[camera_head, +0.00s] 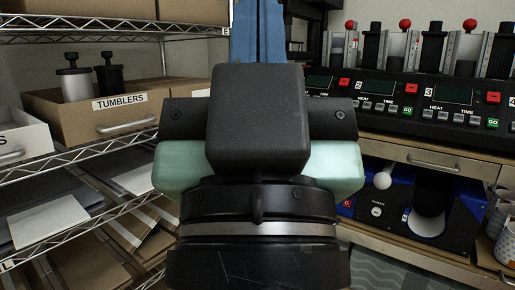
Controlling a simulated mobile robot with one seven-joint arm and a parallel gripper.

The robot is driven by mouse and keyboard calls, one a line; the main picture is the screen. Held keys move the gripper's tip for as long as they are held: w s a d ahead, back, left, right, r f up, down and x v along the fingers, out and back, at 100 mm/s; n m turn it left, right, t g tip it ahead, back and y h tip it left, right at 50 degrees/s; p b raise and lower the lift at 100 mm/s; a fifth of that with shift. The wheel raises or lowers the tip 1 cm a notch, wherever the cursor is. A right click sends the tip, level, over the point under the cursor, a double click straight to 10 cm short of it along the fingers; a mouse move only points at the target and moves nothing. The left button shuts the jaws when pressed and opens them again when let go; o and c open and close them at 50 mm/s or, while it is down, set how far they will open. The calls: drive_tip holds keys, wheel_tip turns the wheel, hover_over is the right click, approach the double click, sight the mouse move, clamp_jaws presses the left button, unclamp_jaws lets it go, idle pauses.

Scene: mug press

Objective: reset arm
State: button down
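My arm's end with my gripper (257,115) fills the middle of the head view, seen from close up. Black housing and pale green shells cover most of it. A blue part (257,32) rises behind the black block to the top edge; I cannot tell whether it is part of my gripper. The fingertips cannot be made out, so opening and contents are unclear.
At right, a control row (440,100) stands above a wooden counter (425,152). Below are a blue-black press (415,205) and patterned mugs (505,240) at the right edge.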

wheel_tip(320, 180, up, 29)
drive_tip(key=p, duration=2.7)
drive_tip(key=c, duration=1.6)
unclamp_jaws()
drive_tip(key=shift+r, duration=0.1)
